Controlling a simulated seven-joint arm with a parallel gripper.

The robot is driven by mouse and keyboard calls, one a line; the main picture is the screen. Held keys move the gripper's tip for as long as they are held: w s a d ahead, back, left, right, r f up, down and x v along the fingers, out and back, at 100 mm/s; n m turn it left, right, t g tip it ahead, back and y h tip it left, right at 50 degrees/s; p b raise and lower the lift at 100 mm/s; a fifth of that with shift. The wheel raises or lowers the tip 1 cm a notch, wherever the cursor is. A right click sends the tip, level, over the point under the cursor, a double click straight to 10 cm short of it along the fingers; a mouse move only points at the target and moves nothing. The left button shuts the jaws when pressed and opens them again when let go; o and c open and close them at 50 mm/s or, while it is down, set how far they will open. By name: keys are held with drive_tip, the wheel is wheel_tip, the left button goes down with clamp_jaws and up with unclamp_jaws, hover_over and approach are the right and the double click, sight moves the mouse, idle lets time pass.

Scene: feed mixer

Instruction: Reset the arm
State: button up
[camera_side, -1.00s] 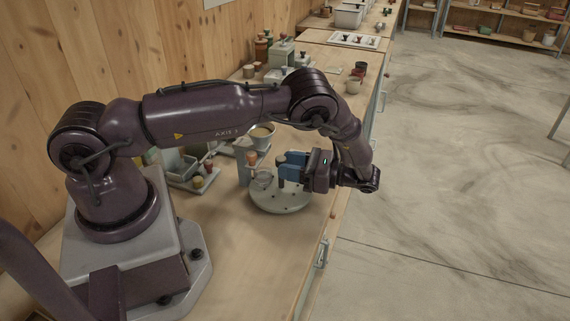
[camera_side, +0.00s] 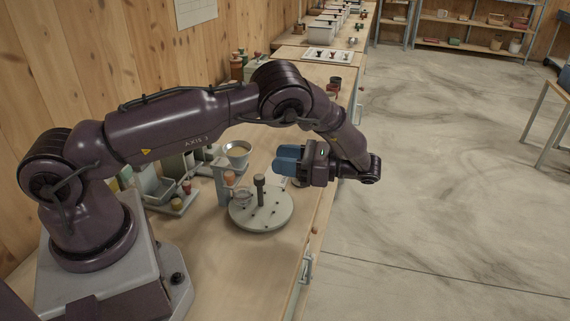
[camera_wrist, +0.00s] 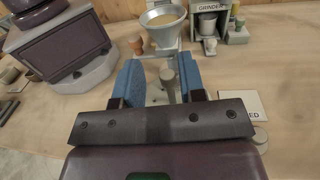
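My gripper (camera_side: 281,159) is in the air right of and above the round grey turntable plate (camera_side: 270,214), near the bench's front edge. Its two blue fingers point left in the side view. In the wrist view my gripper (camera_wrist: 160,62) is open, with a clear gap and nothing held. A grey upright post (camera_side: 260,188) stands on the plate, apart from the fingers. The post (camera_wrist: 168,84) shows beyond and between the fingers in the wrist view. Most of the plate is hidden by the fingers there.
A funnel bowl (camera_side: 237,154) stands behind the plate, beside a holder with an orange-topped peg (camera_side: 229,177). Grey trays (camera_side: 160,187) lie to the left. The wrist view shows a grinder (camera_wrist: 209,22) and a white card (camera_wrist: 243,105). Open floor (camera_side: 430,180) lies right of the bench.

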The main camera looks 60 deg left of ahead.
drive_tip(key=s+d+r+n+t+h, duration=0.3)
drive_tip(key=s+r+n+t+h, duration=0.1)
drive_tip(key=s+r+t, duration=0.4)
drive_tip(key=s+d+r+n+t+h, duration=0.3)
drive_tip(key=s+r+t+h, duration=0.4)
drive_tip(key=s+r+t, duration=0.2)
wheel_tip(320, 180, up, 5)
drive_tip(key=t, duration=0.2)
drive_tip(key=shift+d+f+n+t, duration=0.2)
drive_tip(key=shift+d+n+t, duration=0.1)
drive_tip(key=shift+n, duration=0.1)
idle(0.9)
